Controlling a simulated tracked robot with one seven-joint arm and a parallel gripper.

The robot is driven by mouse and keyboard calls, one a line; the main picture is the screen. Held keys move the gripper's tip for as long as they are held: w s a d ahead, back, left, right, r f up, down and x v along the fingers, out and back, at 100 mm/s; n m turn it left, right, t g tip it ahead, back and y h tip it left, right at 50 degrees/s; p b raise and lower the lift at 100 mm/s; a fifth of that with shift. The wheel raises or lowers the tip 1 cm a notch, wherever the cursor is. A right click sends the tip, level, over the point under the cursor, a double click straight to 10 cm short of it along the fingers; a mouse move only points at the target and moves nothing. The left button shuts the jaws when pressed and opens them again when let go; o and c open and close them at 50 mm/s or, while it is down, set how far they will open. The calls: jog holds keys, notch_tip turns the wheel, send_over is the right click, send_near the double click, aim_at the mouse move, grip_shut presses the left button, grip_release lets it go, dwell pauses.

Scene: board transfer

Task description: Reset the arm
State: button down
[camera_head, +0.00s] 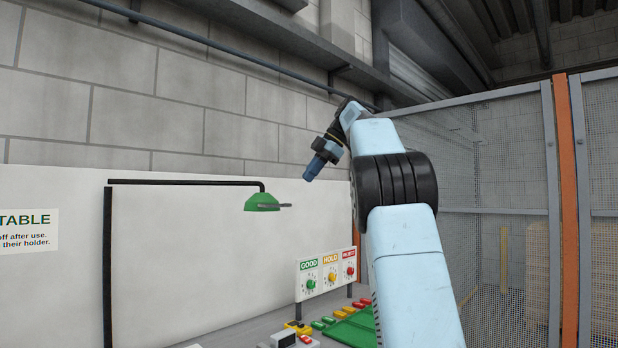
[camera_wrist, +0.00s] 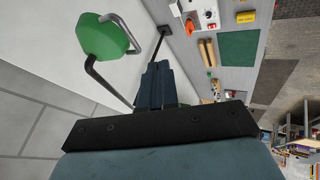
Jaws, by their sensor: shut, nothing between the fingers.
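My gripper (camera_head: 315,166) is raised in front of the white back panel, well above the workbench. It points down and to the left in the head view. In the wrist view my gripper (camera_wrist: 158,82) shows its two blue fingers together, with nothing between them. The green lamp (camera_head: 262,202) on its black bent arm hangs to the left of and below my gripper in the head view. The green lamp also shows at upper left in the wrist view (camera_wrist: 102,38), apart from the fingers.
A board marked GOOD, HOLD and REJECT (camera_head: 326,273) stands on the bench, with a green mat (camera_head: 354,329) and several small coloured items before it. A mesh fence (camera_head: 480,200) stands on the right. The wall (camera_head: 180,100) is behind the panel.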

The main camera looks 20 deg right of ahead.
jog(key=shift+s, duration=0.1)
jog(key=s+a+f+m+h, duration=0.1)
jog(key=s+a+f+m, duration=0.1)
jog(key=s+f+m, duration=0.35)
jog(key=s+a+f+m+h, duration=0.1)
jog(key=s+a+f+m, duration=0.15)
jog(key=s, duration=0.55)
jog(key=s+a+f+m+h, duration=0.1)
jog(key=s+a+f+m, duration=0.2)
jog(key=s+m, duration=0.3)
jog(key=s+a+f+m+t+h, duration=0.1)
jog(key=s+f+m, duration=0.5)
jog(key=s+f, duration=1.3)
notch_tip(320, 180, down, 3)
jog(key=shift+s+a+f+t+h, duration=0.2)
jog(key=shift+s+a+t+h, duration=0.2)
jog(key=shift+a+h, duration=0.55)
jog(key=shift+d, duration=0.15)
